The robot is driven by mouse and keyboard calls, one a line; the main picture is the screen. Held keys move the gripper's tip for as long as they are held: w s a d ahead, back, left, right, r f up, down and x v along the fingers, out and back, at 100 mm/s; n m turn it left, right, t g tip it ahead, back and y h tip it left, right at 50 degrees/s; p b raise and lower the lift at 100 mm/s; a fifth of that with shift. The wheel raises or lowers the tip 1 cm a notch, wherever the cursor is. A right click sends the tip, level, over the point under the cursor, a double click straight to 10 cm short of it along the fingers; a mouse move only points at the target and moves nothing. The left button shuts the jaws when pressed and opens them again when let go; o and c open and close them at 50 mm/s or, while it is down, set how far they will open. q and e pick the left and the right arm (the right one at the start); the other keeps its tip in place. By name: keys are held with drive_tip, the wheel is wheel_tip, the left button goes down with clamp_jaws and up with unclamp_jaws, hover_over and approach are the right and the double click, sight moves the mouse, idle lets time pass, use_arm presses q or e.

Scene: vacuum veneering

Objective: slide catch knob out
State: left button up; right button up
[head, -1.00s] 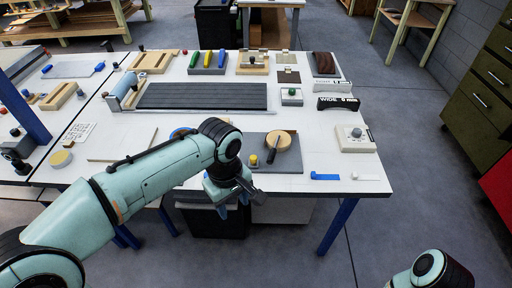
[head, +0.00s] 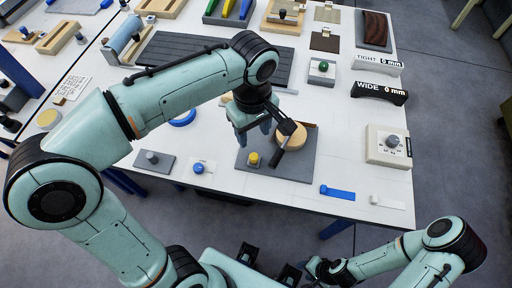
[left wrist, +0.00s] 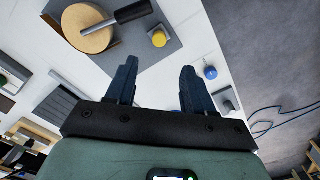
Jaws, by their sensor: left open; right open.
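Several knobs stand on the table; I cannot tell which is the catch knob. A yellow knob (head: 254,158) is on a grey plate (head: 296,168), beside a round wooden disc (head: 293,135) with a dark handle. A blue knob (head: 198,168) on a white plate and a grey knob (head: 152,156) on a grey plate stand to its left. My left gripper (head: 254,132) is open and empty above the yellow knob's plate. In the left wrist view its fingers (left wrist: 157,78) are apart, with the yellow knob (left wrist: 159,39) beyond them. My right gripper (head: 312,268) is open, low at the front, partly unclear.
A box with a green knob (head: 322,68), TIGHT and WIDE signs (head: 379,92) and a dial box (head: 388,146) are at the right. A blue strip (head: 337,192) lies near the front edge. A dark slatted panel (head: 190,52) is behind my left arm.

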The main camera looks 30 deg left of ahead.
sight(254, 156)
use_arm(q)
wheel_tip(254, 156, down, 11)
drive_tip(key=shift+f+b, duration=0.1)
drive_tip(key=shift+b, duration=0.65)
